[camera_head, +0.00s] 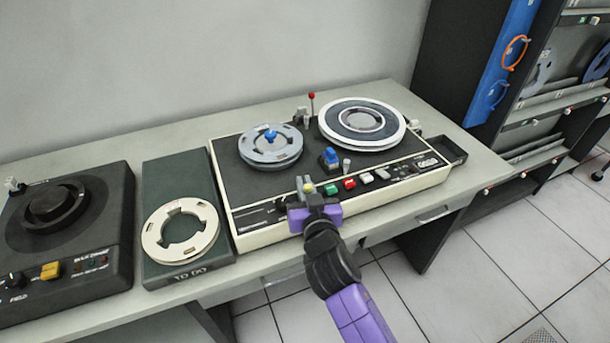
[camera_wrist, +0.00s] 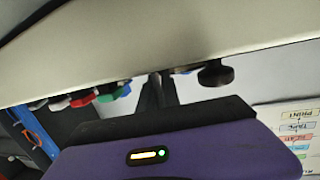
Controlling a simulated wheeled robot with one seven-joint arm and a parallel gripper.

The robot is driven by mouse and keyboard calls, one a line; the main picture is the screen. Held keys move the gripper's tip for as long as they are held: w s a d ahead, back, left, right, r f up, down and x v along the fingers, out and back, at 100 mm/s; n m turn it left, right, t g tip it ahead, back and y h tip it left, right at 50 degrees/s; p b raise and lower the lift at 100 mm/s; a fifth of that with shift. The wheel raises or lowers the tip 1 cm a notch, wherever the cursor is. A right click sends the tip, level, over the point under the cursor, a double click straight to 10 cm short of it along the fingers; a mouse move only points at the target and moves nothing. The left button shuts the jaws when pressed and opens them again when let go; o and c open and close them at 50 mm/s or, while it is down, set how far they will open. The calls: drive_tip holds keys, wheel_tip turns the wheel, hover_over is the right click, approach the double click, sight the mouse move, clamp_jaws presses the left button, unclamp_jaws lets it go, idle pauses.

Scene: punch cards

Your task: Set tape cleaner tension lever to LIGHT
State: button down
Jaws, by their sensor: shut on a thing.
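The tape cleaner (camera_head: 232,172) is the cream-edged machine with a black top and two reels. My gripper (camera_head: 306,188) is at its front edge, left of the coloured buttons. It is shut on a small yellow-tipped part (camera_head: 308,187), which appears to be the tension lever. My fingers hide most of this part. In the wrist view my fingers (camera_wrist: 158,90) are close together under the machine's pale edge (camera_wrist: 150,50), and what they hold is hidden. A dark round knob (camera_wrist: 215,73) is just right of them. The LIGHT marking cannot be read.
Green (camera_head: 331,189), red (camera_head: 350,184) and white (camera_head: 367,178) buttons are right of my gripper. A blue knob (camera_head: 329,157) and a red-tipped lever (camera_head: 311,98) stand on top. A TO DO tray (camera_head: 155,268) with a ring (camera_head: 153,238) is at left.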

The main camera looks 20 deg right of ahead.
drive_tip(key=shift+w+r+g+p, duration=0.3)
drive_tip(key=shift+g+p, duration=0.6)
drive_tip(key=shift+p, duration=1.8)
drive_tip(key=shift+f+g+y+p, duration=0.3)
drive_tip(key=shift+f+g+p, duration=0.15)
drive_tip(key=shift+p, duration=0.2)
drive_tip(key=c, duration=1.6)
unclamp_jaws()
drive_tip(key=shift+f, duration=0.1)
drive_tip(key=shift+o, duration=0.2)
drive_tip(key=v, duration=0.7)
drive_tip(key=shift+s+b, duration=0.35)
drive_tip(key=shift+b, duration=0.1)
drive_tip(key=shift+a, duration=0.1)
